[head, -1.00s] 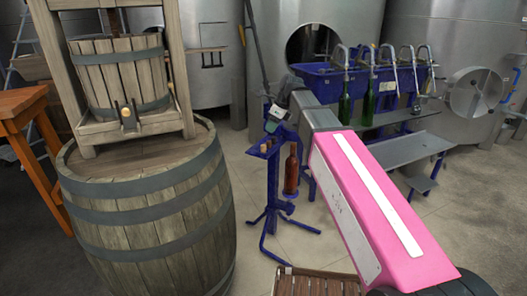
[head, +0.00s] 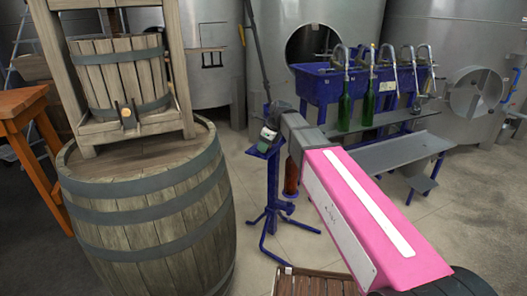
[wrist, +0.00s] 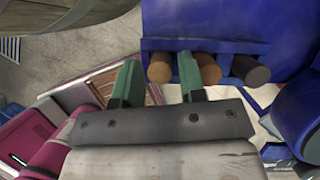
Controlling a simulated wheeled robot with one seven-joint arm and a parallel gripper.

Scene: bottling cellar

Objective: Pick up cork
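Several corks lie in a row on a blue ledge of the corking stand (head: 272,190). In the wrist view they are a left brown cork (wrist: 160,68), a middle brown cork (wrist: 209,69) and a darker right cork (wrist: 250,71). My gripper (wrist: 159,78) is open, its two green fingers apart with nothing held. The left cork shows in line with the gap between the fingers. The right fingertip overlaps the space between the left and middle corks. In the head view my gripper (head: 266,138) is over the stand's ledge and hides the corks.
A brown bottle (head: 291,176) on the stand is partly hidden by my arm. A large barrel (head: 150,215) with a wooden press (head: 120,75) stands to the left. A blue filler (head: 320,88) with green bottles (head: 345,108) is behind. A slatted wooden crate (head: 318,284) is at the front.

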